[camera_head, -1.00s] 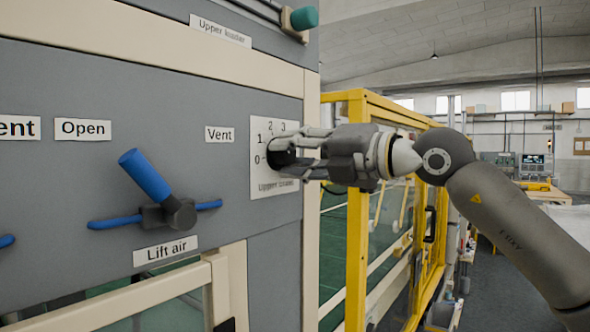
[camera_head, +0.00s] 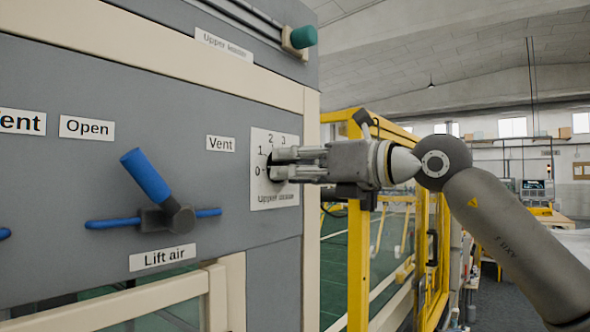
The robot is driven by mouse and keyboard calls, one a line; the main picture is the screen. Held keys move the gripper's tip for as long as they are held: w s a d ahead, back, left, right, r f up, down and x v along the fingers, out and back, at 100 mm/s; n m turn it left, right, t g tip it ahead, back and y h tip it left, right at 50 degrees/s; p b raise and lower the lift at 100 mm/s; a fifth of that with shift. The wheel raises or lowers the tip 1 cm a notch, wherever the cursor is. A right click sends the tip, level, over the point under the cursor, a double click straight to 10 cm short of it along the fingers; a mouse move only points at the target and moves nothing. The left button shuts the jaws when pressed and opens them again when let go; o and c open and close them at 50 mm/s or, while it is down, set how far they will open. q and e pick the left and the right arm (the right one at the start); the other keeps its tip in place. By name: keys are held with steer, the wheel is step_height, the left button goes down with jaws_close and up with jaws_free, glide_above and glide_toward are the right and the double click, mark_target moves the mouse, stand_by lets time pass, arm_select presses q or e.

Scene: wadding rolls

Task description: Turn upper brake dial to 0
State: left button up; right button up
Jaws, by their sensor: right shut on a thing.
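The upper brake dial's white scale plate (camera_head: 282,196) is on the grey panel, with 0, 1, 2 and 3 readable around the dial. My right gripper (camera_head: 277,164) reaches in from the right and is shut on the dark dial knob (camera_head: 270,170). The fingers and the gripper body hide most of the knob, so I cannot tell which number it points to. My left gripper is not in view.
A blue lift air lever (camera_head: 147,177) stands out from the panel at left, with its blue pipe. A green knob (camera_head: 302,37) sits at the top. A yellow-framed guard (camera_head: 358,230) stands right of the panel, below my right arm.

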steer(key=shift+f+n, duration=0.1)
steer(key=shift+n, duration=0.6)
steer(key=o, duration=1)
steer(key=shift+o, duration=0.2)
steer(key=shift+d, duration=0.15)
steer(key=v, duration=1.2)
